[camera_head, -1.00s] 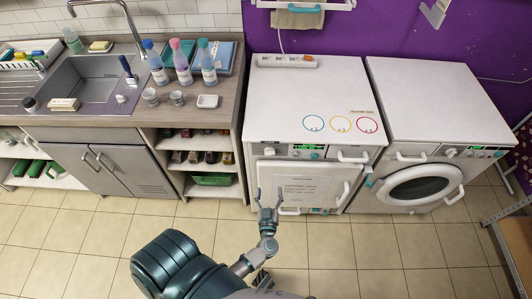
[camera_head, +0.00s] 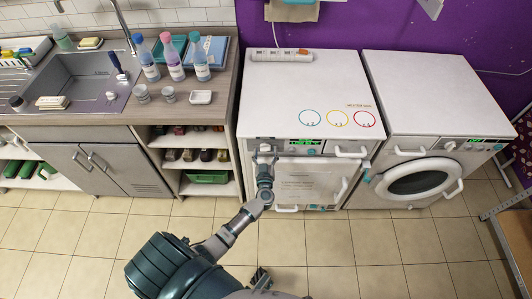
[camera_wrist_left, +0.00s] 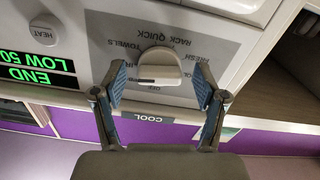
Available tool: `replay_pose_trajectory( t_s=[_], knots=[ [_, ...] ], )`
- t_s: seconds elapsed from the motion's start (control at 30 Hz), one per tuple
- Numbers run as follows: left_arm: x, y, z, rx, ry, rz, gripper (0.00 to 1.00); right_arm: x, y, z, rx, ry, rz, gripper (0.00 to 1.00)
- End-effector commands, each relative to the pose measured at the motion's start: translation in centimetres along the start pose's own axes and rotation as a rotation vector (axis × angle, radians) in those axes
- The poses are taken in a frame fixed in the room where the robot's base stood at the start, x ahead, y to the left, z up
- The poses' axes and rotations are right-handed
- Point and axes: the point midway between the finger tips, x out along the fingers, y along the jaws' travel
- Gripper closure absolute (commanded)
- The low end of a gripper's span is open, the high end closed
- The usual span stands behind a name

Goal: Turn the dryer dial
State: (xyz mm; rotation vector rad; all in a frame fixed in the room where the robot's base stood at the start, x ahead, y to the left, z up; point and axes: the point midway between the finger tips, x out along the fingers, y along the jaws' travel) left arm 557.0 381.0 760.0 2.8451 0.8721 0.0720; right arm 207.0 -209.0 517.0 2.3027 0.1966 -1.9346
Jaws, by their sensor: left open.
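The dryer (camera_head: 303,98) is the left white machine, with a green-lit display and a paper on its door. In the left wrist view its white dial (camera_wrist_left: 159,66) sits on a grey plate with printed words such as TOWELS, QUICK and COOL, seen upside down. My left gripper (camera_head: 265,151) is at the left end of the dryer's control panel and mostly hides the dial in the head view. In the left wrist view my left gripper (camera_wrist_left: 160,82) is open, with one finger on each side of the dial and gaps visible.
A HEAT button (camera_wrist_left: 43,30) and the green display (camera_wrist_left: 38,66) are beside the dial. The door handle (camera_head: 344,188) juts out on the dryer's right. A washer (camera_head: 430,105) stands to the right, and an open shelf unit (camera_head: 218,166) to the left. Tiled floor is clear in front.

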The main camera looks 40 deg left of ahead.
Motion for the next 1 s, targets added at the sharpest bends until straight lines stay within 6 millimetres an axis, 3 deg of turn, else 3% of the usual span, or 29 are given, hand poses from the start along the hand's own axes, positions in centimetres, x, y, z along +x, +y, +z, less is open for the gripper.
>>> replay_pose_trajectory(
  t_s=[0.3, 0.53, 0.87, 1.0],
  knots=[
    [0.3, 0.0, -0.1, 0.000, 0.001, 0.001, 0.28, -0.2, 0.0, -0.1, 0.000, 0.001, 0.000, 1.00],
    [0.3, 0.0, -0.1, 0.000, 0.000, 0.001, 0.85, -0.2, 0.0, -0.1, 0.000, 0.001, 0.000, 1.00],
    [0.2, 0.1, -0.1, -0.032, -0.001, 0.001, 0.85, -0.2, 0.0, -0.2, 0.000, 0.006, 0.000, 1.00],
    [0.2, 0.1, -0.1, -0.095, -0.002, 0.000, 0.85, 1.0, 0.1, 0.4, -0.001, -0.003, 0.001, 1.00]
  ],
)
